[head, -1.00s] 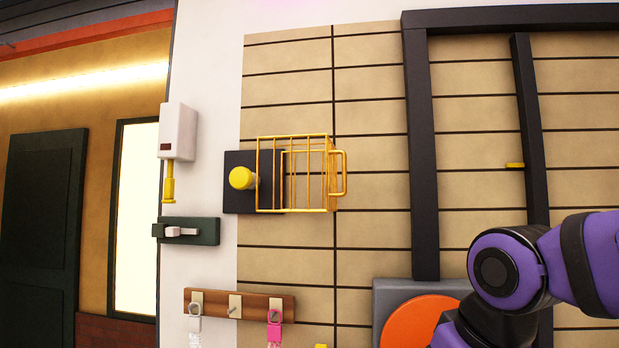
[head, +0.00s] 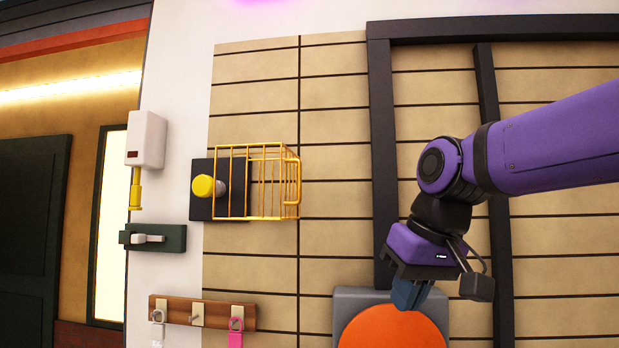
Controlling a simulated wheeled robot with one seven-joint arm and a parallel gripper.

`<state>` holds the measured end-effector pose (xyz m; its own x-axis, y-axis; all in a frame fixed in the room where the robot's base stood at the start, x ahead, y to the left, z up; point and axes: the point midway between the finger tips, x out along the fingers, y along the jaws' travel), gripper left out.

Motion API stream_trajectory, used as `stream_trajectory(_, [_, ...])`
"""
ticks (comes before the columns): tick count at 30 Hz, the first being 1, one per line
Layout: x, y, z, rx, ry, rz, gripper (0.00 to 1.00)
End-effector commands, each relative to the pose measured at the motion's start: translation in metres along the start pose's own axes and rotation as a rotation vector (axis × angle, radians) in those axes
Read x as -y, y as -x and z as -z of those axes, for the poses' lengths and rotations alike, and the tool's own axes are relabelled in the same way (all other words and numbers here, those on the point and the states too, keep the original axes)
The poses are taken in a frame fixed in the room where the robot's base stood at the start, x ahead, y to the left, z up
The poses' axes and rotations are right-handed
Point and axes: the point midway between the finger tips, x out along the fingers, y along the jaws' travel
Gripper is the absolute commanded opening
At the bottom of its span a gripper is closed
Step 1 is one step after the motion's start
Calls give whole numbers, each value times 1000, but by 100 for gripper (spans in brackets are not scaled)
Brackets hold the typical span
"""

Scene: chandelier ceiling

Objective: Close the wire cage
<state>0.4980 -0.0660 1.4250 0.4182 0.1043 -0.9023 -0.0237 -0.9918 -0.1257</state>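The yellow wire cage (head: 265,146) is mounted at a black wall plate (head: 202,208) and stands out from the wall. It is swung to the right, with its handle (head: 298,184) on its right side. A yellow knob (head: 203,186) sticks out from the plate at the cage's left edge, and the cage does not enclose it. My gripper (head: 411,294) hangs pointing down, well to the right of and below the cage, apart from it. Its blue finger pads show side-on, and whether they are apart is unclear.
An orange disc (head: 395,330) on a grey plate sits below my gripper. A wooden hook rail (head: 180,311) with hanging tags is below the cage. A white box (head: 146,138) and a dark green latch plate (head: 175,237) are to the left. The wall between cage and gripper is clear.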

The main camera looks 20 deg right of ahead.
Motion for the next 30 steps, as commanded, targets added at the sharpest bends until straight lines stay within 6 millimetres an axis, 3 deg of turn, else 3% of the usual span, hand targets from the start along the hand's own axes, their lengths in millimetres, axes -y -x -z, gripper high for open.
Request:
stream_trajectory(1, [2, 13, 26, 4, -14, 21, 0])
stream_trajectory(9, [9, 81, 142, 21, -36, 163, 0])
stream_trajectory(18, [4, 139, 246, 22, 19, 312, 0])
stream_trajectory(24, [-1, 160, 282, 19, 72, 374, 0])
stream_trajectory(30, [-1, 164, 291, 18, 95, 393, 0])
